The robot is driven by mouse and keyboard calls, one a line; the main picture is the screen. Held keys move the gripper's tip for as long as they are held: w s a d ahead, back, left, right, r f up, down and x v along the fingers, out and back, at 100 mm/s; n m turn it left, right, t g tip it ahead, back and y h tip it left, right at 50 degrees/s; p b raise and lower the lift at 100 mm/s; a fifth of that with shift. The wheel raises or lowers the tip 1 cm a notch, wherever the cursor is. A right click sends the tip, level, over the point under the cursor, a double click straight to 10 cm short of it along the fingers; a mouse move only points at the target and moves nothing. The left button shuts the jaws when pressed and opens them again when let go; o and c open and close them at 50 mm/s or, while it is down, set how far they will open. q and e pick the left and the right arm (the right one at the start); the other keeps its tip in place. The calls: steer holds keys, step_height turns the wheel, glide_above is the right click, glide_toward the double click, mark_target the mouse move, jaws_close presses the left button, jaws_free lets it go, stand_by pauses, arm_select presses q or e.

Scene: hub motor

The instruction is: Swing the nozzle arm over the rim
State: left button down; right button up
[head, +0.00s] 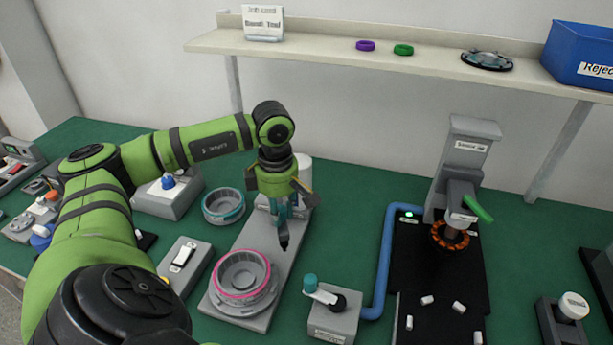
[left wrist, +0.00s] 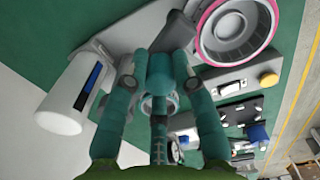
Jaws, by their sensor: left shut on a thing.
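The rim (head: 243,274), a grey hub with a pink ring, sits on the front end of a grey base plate. It also shows at the top right in the left wrist view (left wrist: 236,28). My left gripper (head: 284,212) is right of and behind the rim, pointing down. Its teal fingers (left wrist: 160,68) are shut on the dark nozzle arm (left wrist: 176,32). The black nozzle tip hangs below the fingers in the head view, apart from the rim and to its right. The fingers hide most of the nozzle arm. My right gripper is not in view.
A white cylinder (head: 302,170) stands behind my gripper. A teal-ringed hub (head: 223,205) is at the left. A grey box with a teal knob (head: 332,311) is at the front right. A blue pipe (head: 383,270) and a black-based press station (head: 440,260) stand further right.

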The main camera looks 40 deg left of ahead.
arm_select(q)
steer(key=s+a+m+b, duration=0.3)
steer(key=s+a+b, duration=0.1)
steer(key=b, duration=0.1)
steer(key=shift+a+m+b, duration=0.3)
steer(key=shift+m+b, duration=0.05)
steer(key=shift+m, duration=0.05)
steer(key=shift+s, duration=0.1)
steer(key=shift+f, duration=0.1)
steer(key=c, duration=1)
jaws_free()
steer(key=shift+a, duration=0.1)
step_height(320, 180, up, 8)
steer(key=shift+f, duration=0.2)
